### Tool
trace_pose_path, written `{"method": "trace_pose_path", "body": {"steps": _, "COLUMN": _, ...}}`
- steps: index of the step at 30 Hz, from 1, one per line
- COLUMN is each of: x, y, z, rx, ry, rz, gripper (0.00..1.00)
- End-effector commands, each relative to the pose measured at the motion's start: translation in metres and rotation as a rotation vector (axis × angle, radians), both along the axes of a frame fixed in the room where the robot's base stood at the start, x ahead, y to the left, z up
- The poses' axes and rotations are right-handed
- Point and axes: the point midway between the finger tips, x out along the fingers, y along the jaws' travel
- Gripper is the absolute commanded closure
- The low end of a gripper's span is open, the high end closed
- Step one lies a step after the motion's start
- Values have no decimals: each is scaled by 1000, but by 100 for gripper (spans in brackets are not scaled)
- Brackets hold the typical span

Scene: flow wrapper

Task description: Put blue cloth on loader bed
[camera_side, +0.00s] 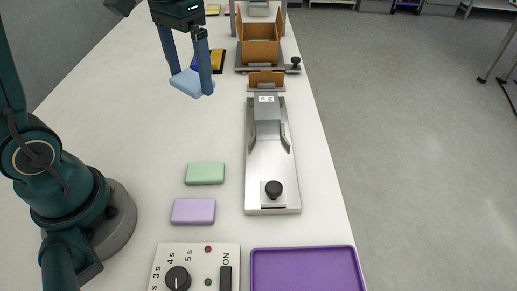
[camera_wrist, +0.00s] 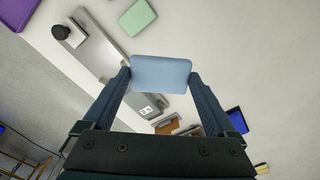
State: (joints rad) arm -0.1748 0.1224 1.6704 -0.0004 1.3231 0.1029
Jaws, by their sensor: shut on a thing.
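A light blue cloth (camera_side: 188,84), a flat padded block in looks, is held between the two fingers of my gripper (camera_side: 192,82). It hangs above the white table, left of the metal loader. In the wrist view the blue cloth (camera_wrist: 161,74) sits between the fingertips of my gripper (camera_wrist: 160,78), which touch its two short sides. The loader bed (camera_side: 270,165) is a long metal tray with a black knob at its near end and a grey guide piece at its far end. The loader bed also shows in the wrist view (camera_wrist: 97,48).
A green cloth (camera_side: 205,173) and a lilac cloth (camera_side: 193,211) lie left of the loader bed. A control panel (camera_side: 230,252) and a purple tray (camera_side: 305,250) are in front. An open cardboard box (camera_side: 260,50) stands beyond the loader. The table's left middle is clear.

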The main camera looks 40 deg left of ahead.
Motion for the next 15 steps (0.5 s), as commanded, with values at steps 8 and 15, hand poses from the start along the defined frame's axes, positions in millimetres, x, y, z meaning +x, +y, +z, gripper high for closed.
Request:
{"method": "trace_pose_path", "body": {"steps": 8, "x": -28, "y": 62, "z": -37, "rx": -4, "ry": 2, "rz": 410, "gripper": 59}}
{"method": "trace_pose_path", "body": {"steps": 15, "x": -57, "y": 94, "z": -51, "rx": -12, "ry": 21, "rz": 631, "gripper": 59}}
